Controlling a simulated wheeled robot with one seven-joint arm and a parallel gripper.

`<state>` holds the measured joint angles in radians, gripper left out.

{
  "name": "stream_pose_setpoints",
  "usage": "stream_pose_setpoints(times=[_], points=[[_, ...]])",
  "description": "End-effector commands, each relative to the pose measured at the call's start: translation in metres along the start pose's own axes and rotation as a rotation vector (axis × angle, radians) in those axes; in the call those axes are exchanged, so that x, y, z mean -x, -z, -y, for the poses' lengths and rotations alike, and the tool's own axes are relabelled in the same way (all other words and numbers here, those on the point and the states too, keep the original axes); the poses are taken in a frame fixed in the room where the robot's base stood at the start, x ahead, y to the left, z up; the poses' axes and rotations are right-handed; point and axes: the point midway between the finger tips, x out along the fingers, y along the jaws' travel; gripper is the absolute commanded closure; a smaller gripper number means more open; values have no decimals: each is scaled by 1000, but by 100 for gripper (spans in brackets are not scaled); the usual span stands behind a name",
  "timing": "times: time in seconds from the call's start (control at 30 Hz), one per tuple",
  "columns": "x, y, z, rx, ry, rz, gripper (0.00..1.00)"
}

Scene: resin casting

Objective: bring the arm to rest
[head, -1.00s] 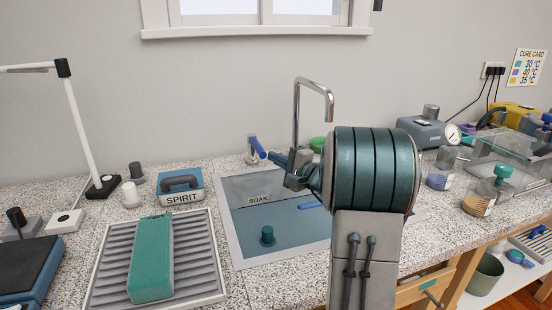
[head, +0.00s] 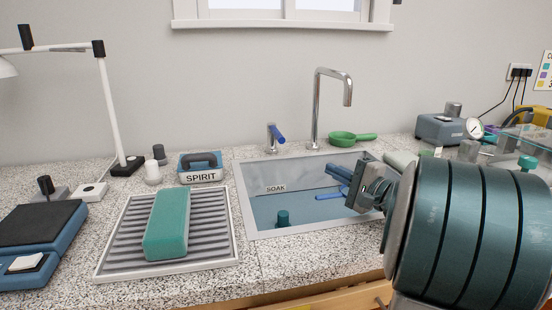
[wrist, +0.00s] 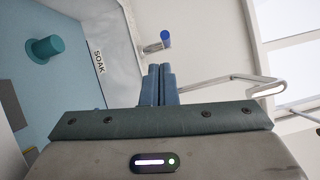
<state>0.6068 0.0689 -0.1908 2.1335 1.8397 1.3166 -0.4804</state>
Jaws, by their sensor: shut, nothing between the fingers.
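My gripper (head: 330,169) shows at the right of centre in the head view, above the right part of the soak sink (head: 242,210). Its blue fingers point left and are shut with nothing between them. In the wrist view the shut fingers (wrist: 160,70) stand together, with the sink's wall and SOAK label to their left. My large teal arm housing fills the lower right of the head view and hides part of the worktop.
The tap (head: 318,105) stands behind the sink, with a blue-handled valve (head: 275,135) and a green scoop (head: 345,139) nearby. A teal block (head: 167,225) lies on the ribbed tray (head: 232,250) at left. Bottles and equipment stand at right. Air above the tray is clear.

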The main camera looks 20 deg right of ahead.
Motion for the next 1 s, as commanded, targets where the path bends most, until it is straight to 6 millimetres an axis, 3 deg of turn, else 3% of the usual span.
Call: stream_pose_setpoints(times=[0.13,0.23,0.47,0.6,0.7,0.83,1.0], points=[[-4,-9,2,1,-22,20,100],[-11,-35,4,8,-91,72,100],[-16,-144,-4,90,-444,292,100],[4,-200,-11,202,-679,410,100],[24,-231,-12,310,-836,481,100],[54,-256,-7,487,-1021,550,100],[90,-270,12,765,-1214,603,100]])
